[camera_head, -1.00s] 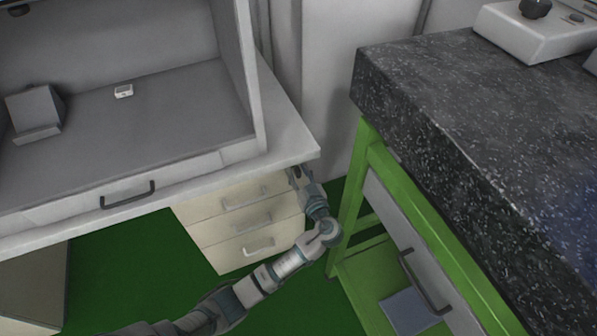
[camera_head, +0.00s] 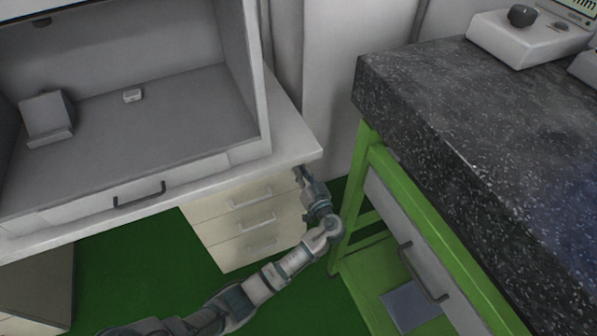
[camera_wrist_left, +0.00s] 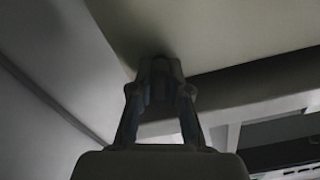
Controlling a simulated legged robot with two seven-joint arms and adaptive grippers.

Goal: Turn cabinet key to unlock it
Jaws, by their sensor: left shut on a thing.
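The cream cabinet (camera_head: 222,229) with three drawers stands under the white worktop. My left gripper (camera_head: 299,174) is at the upper right corner of its front, just under the worktop edge. In the left wrist view the same gripper (camera_wrist_left: 160,78) has its fingertips close together against the pale cabinet front (camera_wrist_left: 75,50). It is shut on the key, which is mostly hidden between the dark fingertips. How far the key is turned cannot be told. My right gripper is not in view.
The white worktop (camera_head: 296,146) overhangs the cabinet closely above my gripper. A green-framed table (camera_head: 359,185) with a dark speckled top (camera_head: 440,110) stands close on the right of my arm. Green floor (camera_head: 140,270) is open on the left.

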